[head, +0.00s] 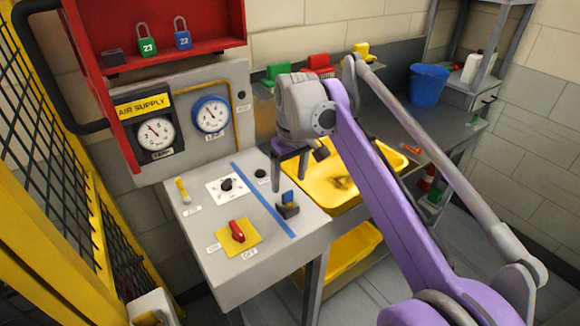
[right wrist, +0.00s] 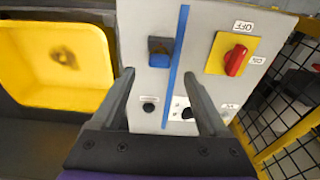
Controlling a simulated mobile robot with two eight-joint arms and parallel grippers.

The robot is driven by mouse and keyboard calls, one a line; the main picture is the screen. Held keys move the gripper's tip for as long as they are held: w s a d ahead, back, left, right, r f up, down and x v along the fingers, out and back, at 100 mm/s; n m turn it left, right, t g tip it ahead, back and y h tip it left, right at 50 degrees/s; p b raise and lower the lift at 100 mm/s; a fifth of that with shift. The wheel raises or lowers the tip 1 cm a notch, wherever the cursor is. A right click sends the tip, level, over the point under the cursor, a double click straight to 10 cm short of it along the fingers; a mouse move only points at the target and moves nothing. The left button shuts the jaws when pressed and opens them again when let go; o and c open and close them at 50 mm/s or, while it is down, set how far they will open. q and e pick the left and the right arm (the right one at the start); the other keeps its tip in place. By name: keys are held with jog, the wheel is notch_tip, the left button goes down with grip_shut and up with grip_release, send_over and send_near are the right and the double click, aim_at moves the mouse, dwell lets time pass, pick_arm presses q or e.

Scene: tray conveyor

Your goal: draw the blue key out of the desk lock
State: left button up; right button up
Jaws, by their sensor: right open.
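The blue key (head: 287,196) stands in the dark desk lock (head: 288,210) on the grey sloping panel (head: 222,270), right of a blue stripe. My right gripper (head: 289,170) is open and empty, above the panel and just behind the key in the head view. In the right wrist view the blue key (right wrist: 160,60) lies just beyond the open fingertips (right wrist: 158,75), roughly between them. The fingers look apart from the key. My left gripper is not in view.
A red switch (head: 237,231) on a yellow plate, a yellow-handled lever (head: 182,190) and a black knob (head: 227,185) sit on the panel. A yellow tray (head: 375,165) stands right of it. Gauges and a red lock cabinet (head: 170,55) rise behind. Yellow mesh fencing bounds the left.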

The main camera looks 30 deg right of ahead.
aim_at(288, 192)
jog(key=f, duration=0.4)
jog(key=w+f, duration=0.1)
jog(key=f, duration=0.1)
jog(key=shift+f+b, duration=0.25)
jog(key=shift+b, duration=0.05)
grip_shut()
jog(key=shift+r, duration=0.1)
jog(key=shift+s+r, duration=0.1)
jog(key=shift+r, duration=0.1)
jog(key=shift+r+p, duration=1.5)
jog(key=shift+r, duration=0.05)
